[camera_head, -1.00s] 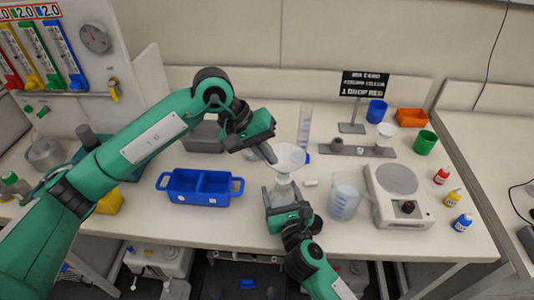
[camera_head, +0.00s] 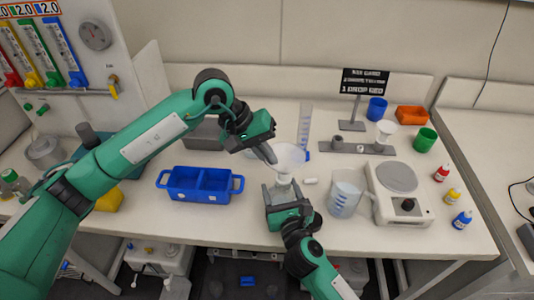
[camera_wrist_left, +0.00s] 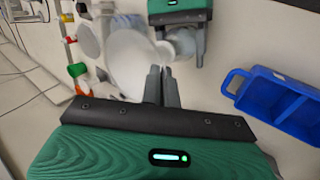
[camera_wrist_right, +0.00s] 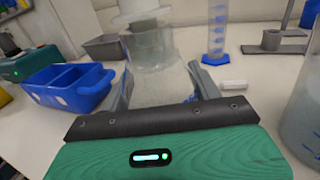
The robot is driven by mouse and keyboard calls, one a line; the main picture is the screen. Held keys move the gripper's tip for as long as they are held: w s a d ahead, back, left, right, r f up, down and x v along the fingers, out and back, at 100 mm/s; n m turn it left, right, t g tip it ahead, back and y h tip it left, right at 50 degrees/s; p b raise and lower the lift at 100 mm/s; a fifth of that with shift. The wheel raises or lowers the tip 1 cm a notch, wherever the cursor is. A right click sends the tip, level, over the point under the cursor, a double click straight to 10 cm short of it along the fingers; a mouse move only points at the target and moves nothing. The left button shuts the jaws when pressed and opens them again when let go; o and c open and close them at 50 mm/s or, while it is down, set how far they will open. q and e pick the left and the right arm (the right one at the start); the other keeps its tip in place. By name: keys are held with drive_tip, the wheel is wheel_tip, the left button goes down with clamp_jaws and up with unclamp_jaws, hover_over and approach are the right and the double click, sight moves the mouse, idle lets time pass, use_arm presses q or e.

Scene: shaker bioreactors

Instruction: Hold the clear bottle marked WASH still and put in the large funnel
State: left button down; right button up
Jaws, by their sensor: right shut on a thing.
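The clear bottle (camera_head: 283,189) stands upright on the bench. It also shows in the right wrist view (camera_wrist_right: 158,75), where no marking is readable. My right gripper (camera_head: 282,196) is shut around its body, with one finger on each side (camera_wrist_right: 160,90). The large white funnel (camera_head: 289,157) is at the bottle's mouth; in the left wrist view its wide cone (camera_wrist_left: 128,60) shows beside my fingers. My left gripper (camera_head: 270,157) is nearly closed at the funnel's rim, its fingertips (camera_wrist_left: 163,75) pinching the edge. How deep the stem sits is hidden.
A blue divided bin (camera_head: 201,185) stands to the left. A beaker (camera_head: 345,195) and a scale (camera_head: 398,190) stand close on the right. A graduated cylinder (camera_head: 304,125) is just behind the funnel. A small white piece (camera_head: 310,181) lies beside the bottle.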

use_arm(q)
drive_tip(key=shift+f, duration=0.3)
idle(0.4)
drive_tip(key=c, duration=1.6)
unclamp_jaws()
drive_tip(key=v, duration=1.2)
use_arm(e)
drive_tip(key=o, duration=1.4)
drive_tip(key=shift+c, duration=0.2)
drive_tip(key=shift+s, duration=0.1)
